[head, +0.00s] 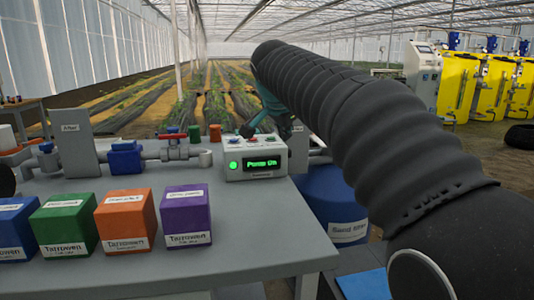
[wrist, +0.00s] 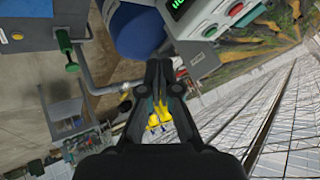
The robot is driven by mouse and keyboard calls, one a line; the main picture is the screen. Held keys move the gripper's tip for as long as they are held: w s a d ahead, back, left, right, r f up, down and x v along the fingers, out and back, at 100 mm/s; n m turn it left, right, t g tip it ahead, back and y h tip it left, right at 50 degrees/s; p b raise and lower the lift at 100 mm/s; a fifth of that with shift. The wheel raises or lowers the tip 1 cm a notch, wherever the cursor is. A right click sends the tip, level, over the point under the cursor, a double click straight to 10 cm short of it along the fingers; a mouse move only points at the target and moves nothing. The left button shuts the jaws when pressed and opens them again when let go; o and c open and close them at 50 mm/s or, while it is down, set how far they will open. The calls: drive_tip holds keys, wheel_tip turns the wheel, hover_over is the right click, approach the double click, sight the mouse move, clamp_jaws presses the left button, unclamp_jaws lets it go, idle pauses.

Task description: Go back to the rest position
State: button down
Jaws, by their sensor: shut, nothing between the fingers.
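My gripper (head: 250,128) is above the back edge of the control box (head: 255,160), partly hidden behind my black-sleeved arm in the head view. The box stands at the right end of the grey bench (head: 235,245). It has a lit green lamp, a green display that seems to read "Pump ON", and coloured buttons on top. In the wrist view my gripper (wrist: 164,64) has its fingers together with nothing between them, apart from the box (wrist: 208,22) at the top right. Whether the fingers touch the box is hard to tell in the head view.
Blue, green (head: 64,224), orange (head: 125,220) and purple (head: 186,214) boxes line the bench front. Pipework with a red-handled valve (head: 173,137) runs behind. A blue barrel (head: 335,200) stands right of the bench. Yellow tanks (head: 490,85) are far right.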

drive_tip(key=s+d+f+n, duration=0.1)
drive_tip(key=s+d+f, duration=0.2)
drive_tip(key=s, duration=0.3)
drive_tip(key=s+d+f+n+g, duration=0.1)
drive_tip(key=s+d+f+n, duration=0.1)
drive_tip(key=s, duration=0.4)
drive_tip(key=s+d+f+n, duration=0.2)
drive_tip(key=s+d+f, duration=0.1)
drive_tip(key=s+f, duration=0.1)
drive_tip(key=shift+s+d+g+y, duration=0.15)
drive_tip(key=shift+s+d+y, duration=0.05)
drive_tip(key=shift+s, duration=0.25)
drive_tip(key=shift+s+d+g+y, duration=0.15)
drive_tip(key=shift+s+y, duration=0.05)
drive_tip(key=shift+s, duration=0.25)
drive_tip(key=s+d+f+n, duration=0.1)
drive_tip(key=s+f+n, duration=0.1)
drive_tip(key=s+f, duration=0.5)
drive_tip(key=s+d+f+n+g+y, duration=0.1)
drive_tip(key=s+f+n, duration=0.1)
drive_tip(key=s+f, duration=0.6)
drive_tip(key=shift+s+d+f+n, duration=0.25)
drive_tip(key=shift+s+d+n, duration=0.15)
drive_tip(key=shift+s, duration=0.8)
